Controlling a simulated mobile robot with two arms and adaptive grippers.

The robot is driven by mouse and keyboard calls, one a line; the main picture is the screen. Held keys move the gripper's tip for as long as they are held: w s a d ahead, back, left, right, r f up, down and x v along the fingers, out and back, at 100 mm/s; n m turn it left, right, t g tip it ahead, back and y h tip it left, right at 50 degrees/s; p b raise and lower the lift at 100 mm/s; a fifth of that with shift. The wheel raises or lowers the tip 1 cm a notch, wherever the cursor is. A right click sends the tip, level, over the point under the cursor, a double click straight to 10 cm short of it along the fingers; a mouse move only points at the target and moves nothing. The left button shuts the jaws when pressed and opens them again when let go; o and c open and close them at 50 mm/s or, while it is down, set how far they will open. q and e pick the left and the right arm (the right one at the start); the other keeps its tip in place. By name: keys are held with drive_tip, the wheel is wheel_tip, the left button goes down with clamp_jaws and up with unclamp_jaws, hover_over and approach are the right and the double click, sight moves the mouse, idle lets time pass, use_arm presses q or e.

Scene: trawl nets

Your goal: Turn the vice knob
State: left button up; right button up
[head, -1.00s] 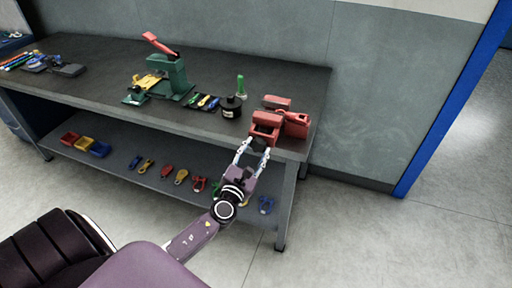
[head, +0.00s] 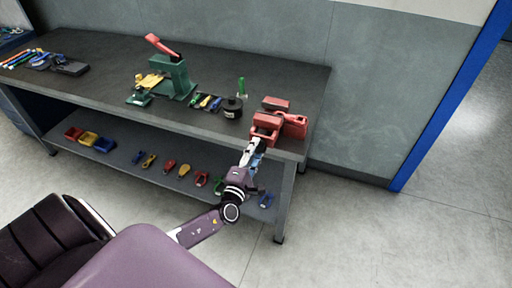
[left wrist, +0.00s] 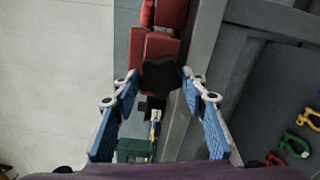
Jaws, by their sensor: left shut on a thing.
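The red vice (head: 267,123) is on the bench top near its right front corner. Its black star-shaped knob (left wrist: 162,77) faces me and shows in the left wrist view against the red vice body (left wrist: 158,47). My left gripper (head: 256,145) is at the knob, in front of the bench edge. In the left wrist view my left gripper (left wrist: 160,84) has one blue-padded finger on each side of the knob, shut on it. In the head view the fingers largely hide the knob. My right gripper is not in view.
A green press with a red lever (head: 170,75) stands on the bench (head: 100,55). A black round container (head: 232,107) is left of the vice. Several shackles and bins (head: 88,139) lie on the lower shelf. The floor right of the bench is clear.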

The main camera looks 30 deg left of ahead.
use_arm(q)
drive_tip(key=m+p, duration=0.1)
drive_tip(key=m, duration=0.1)
drive_tip(key=m+p, duration=0.1)
drive_tip(key=m, duration=0.1)
drive_tip(key=m+p, duration=0.1)
drive_tip(key=m, duration=0.1)
drive_tip(key=shift+s+d+f+m, duration=0.2)
drive_tip(key=shift+d+f+m, duration=0.05)
drive_tip(key=shift+f+m, duration=0.1)
drive_tip(key=m+p, duration=0.2)
drive_tip(key=m, duration=0.2)
drive_tip(key=shift+f+m+p, duration=0.15)
drive_tip(key=shift+m+p, duration=0.2)
drive_tip(key=o, duration=1.1)
drive_tip(key=shift+o, duration=0.3)
drive_tip(key=shift+a+r, duration=0.1)
drive_tip(key=shift+r, duration=0.3)
